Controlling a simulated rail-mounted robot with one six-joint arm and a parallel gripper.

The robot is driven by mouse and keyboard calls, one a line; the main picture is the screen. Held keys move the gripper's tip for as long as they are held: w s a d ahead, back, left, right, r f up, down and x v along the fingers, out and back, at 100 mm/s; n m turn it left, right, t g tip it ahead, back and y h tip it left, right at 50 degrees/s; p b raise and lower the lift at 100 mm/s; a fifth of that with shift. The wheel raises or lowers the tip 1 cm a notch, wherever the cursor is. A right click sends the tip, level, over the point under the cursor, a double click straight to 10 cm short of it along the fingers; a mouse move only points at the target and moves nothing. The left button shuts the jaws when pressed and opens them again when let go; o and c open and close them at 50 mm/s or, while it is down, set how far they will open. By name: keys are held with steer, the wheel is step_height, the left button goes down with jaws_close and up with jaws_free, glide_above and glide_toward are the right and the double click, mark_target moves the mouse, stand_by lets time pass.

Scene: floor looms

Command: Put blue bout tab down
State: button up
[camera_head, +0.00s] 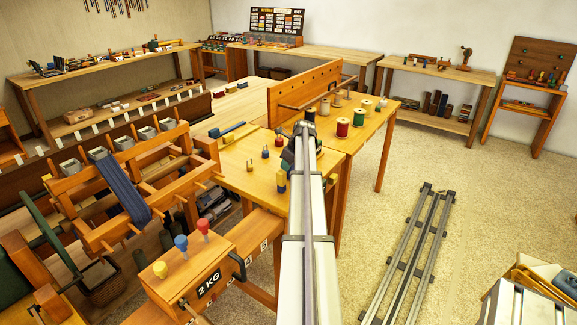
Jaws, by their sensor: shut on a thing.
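My gripper (288,162) is at the far end of my arm, over the near part of the wooden table (235,185). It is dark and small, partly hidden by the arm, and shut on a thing.
An upright pegged board (300,88) stands behind the gripper. Thread spools (342,127) stand to its right. A blue bar (227,129) lies at the table's back left. A loom frame (130,190) and a 2 KG box (200,275) are nearer left. Floor rails (415,250) lie right.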

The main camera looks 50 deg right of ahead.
steer(key=o, duration=0.9)
steer(key=p+v, duration=1.1)
steer(key=v, duration=0.1)
steer(key=shift+s+r+p, duration=0.1)
steer(key=shift+p, duration=0.2)
